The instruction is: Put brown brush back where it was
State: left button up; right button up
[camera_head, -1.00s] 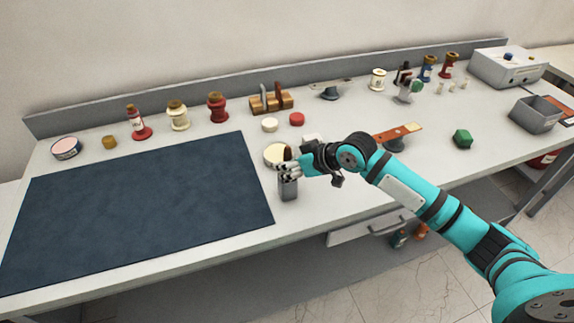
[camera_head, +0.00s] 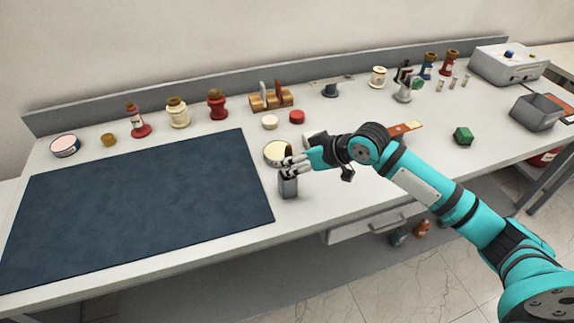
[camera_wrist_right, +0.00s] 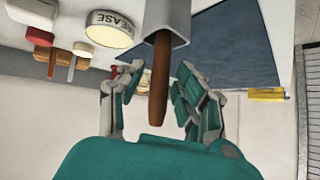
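The brown brush shows as a brown handle (camera_wrist_right: 159,80) in the right wrist view. Its other end is inside a grey square holder (camera_wrist_right: 168,18), so the bristles are hidden. In the head view the holder (camera_head: 288,187) stands on the bench beside the dark mat, and the handle top (camera_head: 288,149) shows behind my fingers. My right gripper (camera_head: 293,163) is just above the holder. In the wrist view its fingers (camera_wrist_right: 160,76) are open on both sides of the handle, with visible gaps. My left gripper is not in view.
A grease tin (camera_wrist_right: 108,29) stands close to the holder, also in the head view (camera_head: 276,153). A dark blue mat (camera_head: 140,205) covers the bench's left. Bottles and a wooden tool rack (camera_head: 271,101) line the back.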

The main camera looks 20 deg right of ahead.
jog(key=b+v, duration=0.1)
jog(key=v, duration=0.8)
jog(key=shift+s+r, duration=0.2)
jog(key=shift+r, duration=0.05)
jog(key=shift+f, duration=0.1)
jog(key=s+a+f+g+h, duration=0.1)
jog(key=s+a+f, duration=0.2)
jog(key=s+f, duration=0.3)
jog(key=s+a+f+h, duration=0.1)
jog(key=s+a+f, duration=0.2)
jog(key=s+f, duration=0.35)
jog(key=s+d+f+m+g+h, duration=0.2)
jog(key=s+f, duration=0.2)
jog(key=s, duration=0.3)
jog(key=s+d+f+m+g+h, duration=0.1)
jog(key=s+d+f+m+h, duration=0.1)
jog(key=s+f, duration=0.4)
notch_tip(320, 180, down, 23)
jog(key=s+g, duration=0.1)
jog(key=s+d+f+g, duration=0.1)
jog(key=s+d+f, duration=0.1)
jog(key=s+f, duration=1.4)
jog(key=shift+s+d+f, duration=0.3)
jog(key=shift+f, duration=0.4)
